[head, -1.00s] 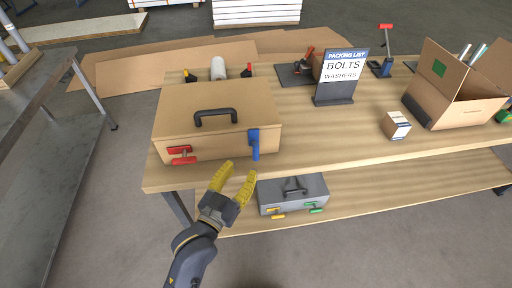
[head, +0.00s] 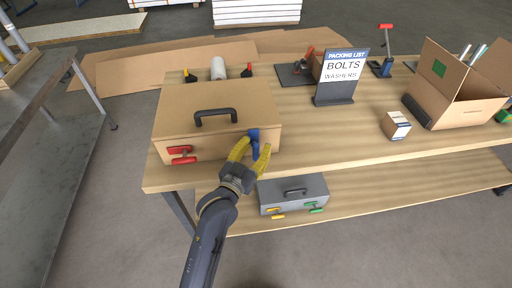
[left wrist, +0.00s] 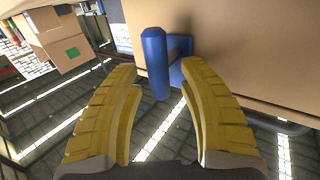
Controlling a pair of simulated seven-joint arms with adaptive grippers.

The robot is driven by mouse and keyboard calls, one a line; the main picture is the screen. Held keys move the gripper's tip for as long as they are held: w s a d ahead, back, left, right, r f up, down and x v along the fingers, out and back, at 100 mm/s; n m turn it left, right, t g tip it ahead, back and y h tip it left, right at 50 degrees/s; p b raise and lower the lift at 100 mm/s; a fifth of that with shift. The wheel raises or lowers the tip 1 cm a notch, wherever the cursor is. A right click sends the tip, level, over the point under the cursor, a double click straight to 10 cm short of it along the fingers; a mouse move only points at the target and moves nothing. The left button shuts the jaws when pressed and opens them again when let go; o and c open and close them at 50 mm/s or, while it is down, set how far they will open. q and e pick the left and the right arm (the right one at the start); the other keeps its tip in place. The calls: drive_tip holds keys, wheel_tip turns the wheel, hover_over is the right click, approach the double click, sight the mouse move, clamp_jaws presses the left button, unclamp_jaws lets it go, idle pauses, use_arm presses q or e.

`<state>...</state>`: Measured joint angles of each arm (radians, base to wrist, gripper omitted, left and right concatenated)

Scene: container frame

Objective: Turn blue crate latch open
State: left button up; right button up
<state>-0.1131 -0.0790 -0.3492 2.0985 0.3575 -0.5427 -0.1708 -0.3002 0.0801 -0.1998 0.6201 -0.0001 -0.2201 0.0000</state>
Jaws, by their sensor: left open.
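A tan crate (head: 216,108) with a dark handle on its lid stands at the left end of the table. A blue latch (head: 254,136) is on the right of its front face, and a red latch (head: 181,154) is on the left. My left gripper (head: 255,153) is open, with its yellow fingers on either side of the blue latch. In the left wrist view the blue latch's bar (left wrist: 155,63) stands between the two fingertips (left wrist: 158,75), with a gap to each finger. My right gripper is not in view.
A grey case (head: 292,192) with yellow and green latches lies on the lower shelf below. A packing list sign (head: 343,72), a small box (head: 396,125) and an open carton (head: 455,90) stand to the right. The wooden tabletop (head: 330,135) is clear beside the crate.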

use_arm(q)
drive_tip(key=shift+o, duration=0.2)
clamp_jaws()
